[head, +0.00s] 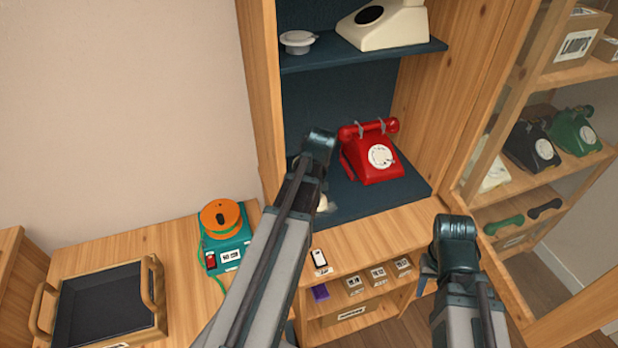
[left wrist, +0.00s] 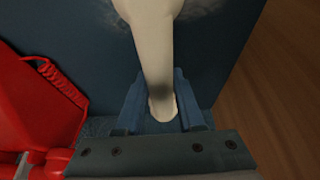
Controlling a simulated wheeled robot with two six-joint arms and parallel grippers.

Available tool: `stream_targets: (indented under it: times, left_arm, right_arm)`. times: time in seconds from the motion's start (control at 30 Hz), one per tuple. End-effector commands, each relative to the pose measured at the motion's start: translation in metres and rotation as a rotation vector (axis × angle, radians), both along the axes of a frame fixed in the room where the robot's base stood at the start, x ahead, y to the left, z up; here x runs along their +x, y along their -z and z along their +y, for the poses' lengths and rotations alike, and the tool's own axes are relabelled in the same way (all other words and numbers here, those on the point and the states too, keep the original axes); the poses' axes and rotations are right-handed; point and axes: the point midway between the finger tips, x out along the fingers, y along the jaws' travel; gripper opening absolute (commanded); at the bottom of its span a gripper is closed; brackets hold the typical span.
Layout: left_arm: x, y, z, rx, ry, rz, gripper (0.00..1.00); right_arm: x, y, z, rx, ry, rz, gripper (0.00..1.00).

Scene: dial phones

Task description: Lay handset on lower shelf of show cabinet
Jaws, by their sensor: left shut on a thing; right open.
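A cream handset (left wrist: 158,50) is between the fingers of my left gripper (left wrist: 160,100), which is shut on it. In the head view only a small cream part (head: 322,204) shows beside my left arm; the arm hides that gripper and most of the handset. The handset is over the left part of the dark blue lower shelf (head: 410,194) of the show cabinet (head: 262,90). I cannot tell whether it touches the shelf. My right gripper (head: 428,266) is open, low in front of the cabinet's right side, mostly hidden by its own arm.
A red dial phone (head: 372,160) stands on the lower shelf, right of my left arm, and close by at left in the wrist view (left wrist: 35,110). The upper shelf (head: 345,58) holds a cream phone (head: 385,24). A glass-doored cabinet (head: 490,130) stands at right.

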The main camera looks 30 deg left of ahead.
Motion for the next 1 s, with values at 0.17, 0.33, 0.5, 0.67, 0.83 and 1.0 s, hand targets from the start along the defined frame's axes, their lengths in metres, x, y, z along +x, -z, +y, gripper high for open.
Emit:
stream_targets:
  times: [0.17,0.33,0.5,0.67,0.83,1.0]
  left_arm:
    - [0.0,0.0,0.0,0.0,0.0,0.0,0.62]
    - [0.0,0.0,0.0,0.0,0.0,0.0,0.72]
    - [0.0,0.0,0.0,0.0,0.0,0.0,0.72]
    - [-0.001,-0.004,-0.001,0.0,0.0,0.0,0.72]
    - [-0.004,-0.017,-0.005,0.0,0.001,0.0,0.72]
    - [-0.01,-0.039,-0.011,0.0,0.002,0.001,0.72]
  right_arm:
    - [0.0,0.0,0.0,0.0,0.0,0.0,0.42]
    - [0.0,0.0,0.0,0.0,0.0,0.0,0.42]
    - [0.0,0.0,0.0,0.0,0.0,0.0,0.42]
    - [0.0,-0.004,0.0,0.0,0.0,0.0,0.42]
    - [0.0,-0.017,0.0,0.0,0.0,0.0,0.42]
    - [0.0,-0.039,0.0,0.0,0.0,0.0,0.42]
